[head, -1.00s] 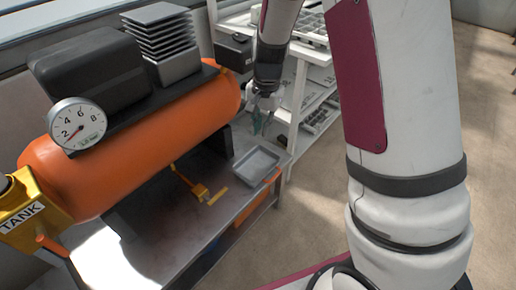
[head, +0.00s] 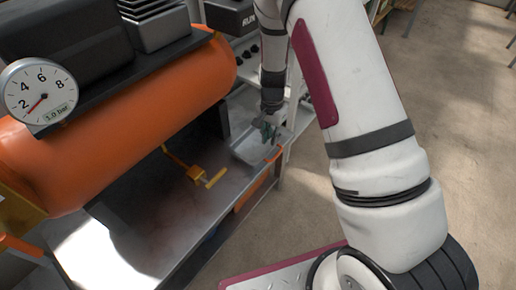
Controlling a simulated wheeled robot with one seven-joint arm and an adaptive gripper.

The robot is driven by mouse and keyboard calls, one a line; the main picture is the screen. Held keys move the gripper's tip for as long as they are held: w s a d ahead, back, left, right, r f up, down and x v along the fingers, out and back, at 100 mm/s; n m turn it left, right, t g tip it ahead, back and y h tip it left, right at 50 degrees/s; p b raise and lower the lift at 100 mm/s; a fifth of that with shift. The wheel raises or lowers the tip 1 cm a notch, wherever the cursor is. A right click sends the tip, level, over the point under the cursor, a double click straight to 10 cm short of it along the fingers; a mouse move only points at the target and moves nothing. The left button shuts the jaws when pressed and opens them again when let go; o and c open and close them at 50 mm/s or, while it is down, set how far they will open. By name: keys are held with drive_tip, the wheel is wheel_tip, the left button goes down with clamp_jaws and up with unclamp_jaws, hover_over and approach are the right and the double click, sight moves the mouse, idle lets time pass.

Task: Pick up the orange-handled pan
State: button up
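The pan (head: 246,151) is a shallow grey rectangular tray on the metal bench below the right end of the orange tank. A small orange handle (head: 275,155) shows at its right front edge. My gripper (head: 270,137) points down over the far right part of the pan, close to its rim, and hides some of it. Its dark fingertips are small in the head view, so I cannot tell how far apart they are or whether they touch the pan.
The orange tank (head: 120,130) with a pressure gauge (head: 40,92) fills the left. A yellow valve with a T-handle (head: 205,177) stands out on the bench left of the pan. The bench (head: 175,215) has bare room in front. Open floor (head: 455,130) lies at right.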

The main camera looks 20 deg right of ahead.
sight(269, 146)
drive_tip(key=shift+a+f+b, duration=0.1)
drive_tip(key=shift+f+b, duration=1.35)
drive_tip(key=shift+f, duration=1.2)
drive_tip(key=shift+c, duration=0.2)
clamp_jaws()
drive_tip(key=shift+w+r, duration=0.1)
